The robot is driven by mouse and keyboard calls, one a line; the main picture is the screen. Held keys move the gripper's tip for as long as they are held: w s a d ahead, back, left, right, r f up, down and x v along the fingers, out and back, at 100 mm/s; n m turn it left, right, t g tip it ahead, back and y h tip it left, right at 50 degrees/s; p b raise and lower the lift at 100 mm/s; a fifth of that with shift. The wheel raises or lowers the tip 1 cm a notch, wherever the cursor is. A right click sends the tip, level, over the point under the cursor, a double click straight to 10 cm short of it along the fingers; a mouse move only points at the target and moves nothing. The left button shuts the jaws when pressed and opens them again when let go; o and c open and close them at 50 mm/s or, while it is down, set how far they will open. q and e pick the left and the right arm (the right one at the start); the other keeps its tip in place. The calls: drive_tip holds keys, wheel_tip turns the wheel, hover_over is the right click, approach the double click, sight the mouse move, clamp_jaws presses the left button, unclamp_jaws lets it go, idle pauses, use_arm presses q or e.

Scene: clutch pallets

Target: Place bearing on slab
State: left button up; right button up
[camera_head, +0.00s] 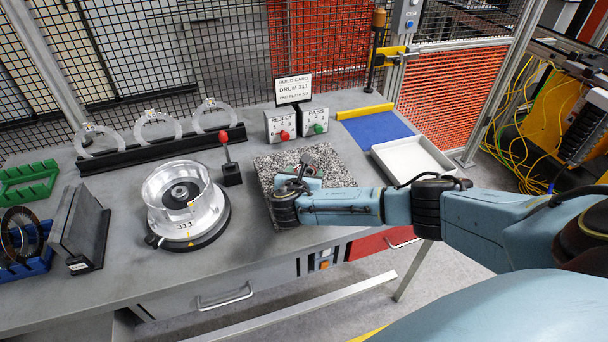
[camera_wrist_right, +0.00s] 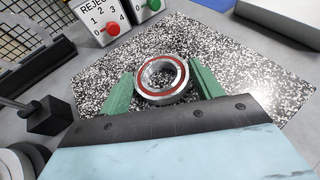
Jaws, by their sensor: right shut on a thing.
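The slab (camera_head: 340,165) is a speckled black-and-white granite plate on the grey bench, also filling much of the right wrist view (camera_wrist_right: 235,65). The bearing (camera_wrist_right: 163,96) is a silver ring with a reddish-brown inner band. My right gripper (camera_head: 305,172) is over the slab, its green fingers on either side of the bearing and shut on it. The bearing lies flat over the slab; I cannot tell whether it touches the surface. In the head view the bearing is mostly hidden by my gripper. My left gripper is not in view.
A silver drum (camera_head: 183,210) on a round black base and a red-knobbed lever (camera_head: 231,170) stand left of the slab. Reject and pass boxes (camera_head: 283,126) stand behind it. A white tray (camera_head: 412,158) and blue mat (camera_head: 376,128) are to the right.

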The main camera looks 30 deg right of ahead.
drive_tip(key=o, duration=1.2)
drive_tip(key=shift+f, duration=0.1)
drive_tip(key=shift+c, duration=0.2)
drive_tip(key=p+v, duration=0.1)
drive_tip(key=v, duration=1.1)
